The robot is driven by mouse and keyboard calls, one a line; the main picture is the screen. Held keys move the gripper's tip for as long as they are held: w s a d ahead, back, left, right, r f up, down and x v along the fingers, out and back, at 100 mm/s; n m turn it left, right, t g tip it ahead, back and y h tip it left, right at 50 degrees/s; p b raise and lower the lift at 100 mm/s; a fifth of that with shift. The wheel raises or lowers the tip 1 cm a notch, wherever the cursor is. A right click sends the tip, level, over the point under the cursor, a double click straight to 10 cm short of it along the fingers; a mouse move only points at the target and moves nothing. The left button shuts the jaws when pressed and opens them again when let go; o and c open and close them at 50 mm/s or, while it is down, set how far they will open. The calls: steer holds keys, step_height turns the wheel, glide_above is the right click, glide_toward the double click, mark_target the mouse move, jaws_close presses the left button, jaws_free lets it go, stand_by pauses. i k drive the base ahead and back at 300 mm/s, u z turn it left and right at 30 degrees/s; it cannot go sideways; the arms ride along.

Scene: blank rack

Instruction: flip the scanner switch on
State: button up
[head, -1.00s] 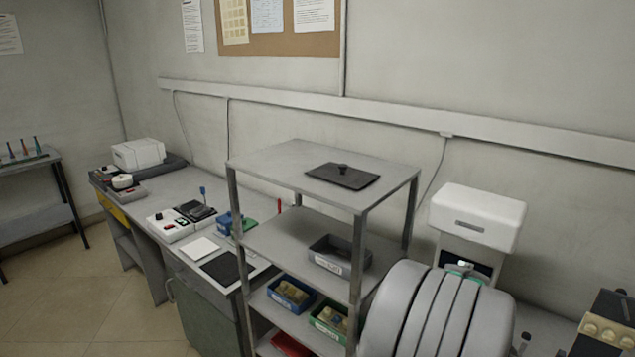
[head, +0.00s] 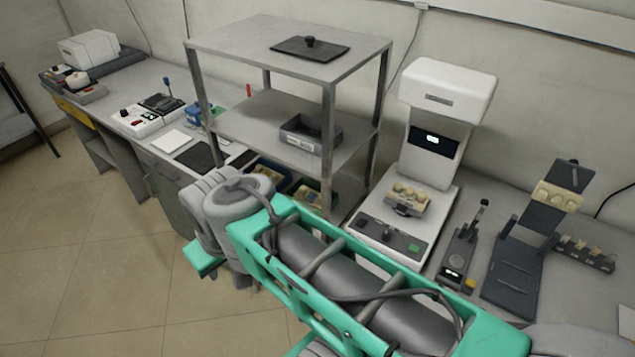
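A white machine (head: 446,92) with a dark display (head: 433,140) stands on the bench right of the shelf rack. It looks like the scanner, though I see no readable label. A small white patch is lit on its display. A holder with tan pieces (head: 407,196) sits on the base. My green and grey arm crosses the foreground; my gripper is not visible.
A metal shelf rack (head: 285,42) holding bins stands left of the machine, close behind my arm. A lever device (head: 461,258) and a dark stand (head: 517,262) stand to its right. A bench (head: 142,80) with small devices runs left. The floor (head: 90,240) at left is clear.

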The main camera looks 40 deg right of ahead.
mark_target(360, 224)
steer(key=k, duration=0.4)
steer(key=z, duration=1.65)
steer(key=i, duration=0.5)
steer(key=u, duration=2.25)
steer(key=k, duration=0.4)
steer(key=u, duration=0.1)
